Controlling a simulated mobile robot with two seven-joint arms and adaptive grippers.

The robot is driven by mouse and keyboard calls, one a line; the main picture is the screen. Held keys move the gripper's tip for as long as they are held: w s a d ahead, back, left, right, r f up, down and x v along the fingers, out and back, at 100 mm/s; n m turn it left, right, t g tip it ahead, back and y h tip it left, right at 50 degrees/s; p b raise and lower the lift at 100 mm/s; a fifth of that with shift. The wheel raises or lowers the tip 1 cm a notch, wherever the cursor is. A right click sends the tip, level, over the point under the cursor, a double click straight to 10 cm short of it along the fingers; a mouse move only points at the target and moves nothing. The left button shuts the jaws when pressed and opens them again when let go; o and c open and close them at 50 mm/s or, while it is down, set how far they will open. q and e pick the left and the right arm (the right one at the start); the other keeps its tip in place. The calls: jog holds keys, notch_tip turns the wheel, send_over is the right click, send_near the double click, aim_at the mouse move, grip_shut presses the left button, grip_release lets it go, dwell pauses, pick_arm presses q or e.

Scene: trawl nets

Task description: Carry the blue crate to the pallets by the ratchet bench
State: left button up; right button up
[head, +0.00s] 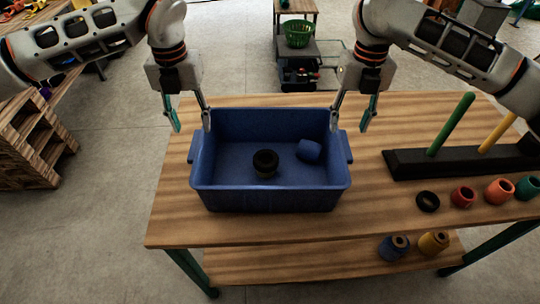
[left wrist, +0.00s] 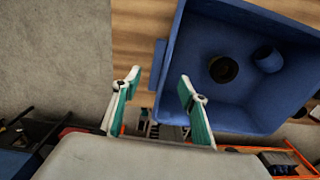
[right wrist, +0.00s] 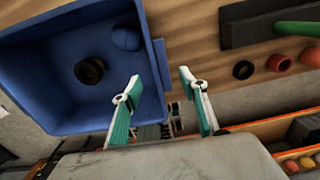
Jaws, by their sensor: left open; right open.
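The blue crate (head: 270,200) stands upright on the wooden bench (head: 170,215), with a handle on each short side. Inside lie a black ring-shaped piece (head: 265,163) and a small blue piece (head: 309,150). My left gripper (head: 189,122) is open above the crate's left side; its wrist view shows the left handle (left wrist: 158,65) ahead, between its fingertips. My right gripper (head: 351,122) is open above the right side; the right handle (right wrist: 161,65) shows between its fingertips. Neither gripper holds anything. Stacked wooden pallets (head: 30,145) stand at the left beside another bench.
A black rack (head: 410,165) with a green peg (head: 452,124) and a yellow peg (head: 497,133) stands right of the crate. Several coloured rings and spools lie before it and on the lower shelf (head: 340,265). A green basket (head: 298,33) sits behind. Floor between bench and pallets is clear.

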aim_at(197, 143)
pick_arm(q)
jog(key=shift+s+r, duration=0.15)
jog(key=shift+s, duration=0.15)
pick_arm(e)
jog(key=shift+s+r, duration=0.15)
jog(key=shift+s, duration=0.15)
pick_arm(q)
jog(key=shift+w+f, duration=0.1)
jog(key=shift+f, duration=3.9)
pick_arm(e)
jog(key=shift+w+f, duration=0.15)
jog(key=shift+f, duration=3.85)
pick_arm(q)
grip_shut()
pick_arm(e)
grip_shut()
pick_arm(q)
jog(key=shift+r, duration=0.1)
pick_arm(e)
jog(key=shift+r, duration=0.1)
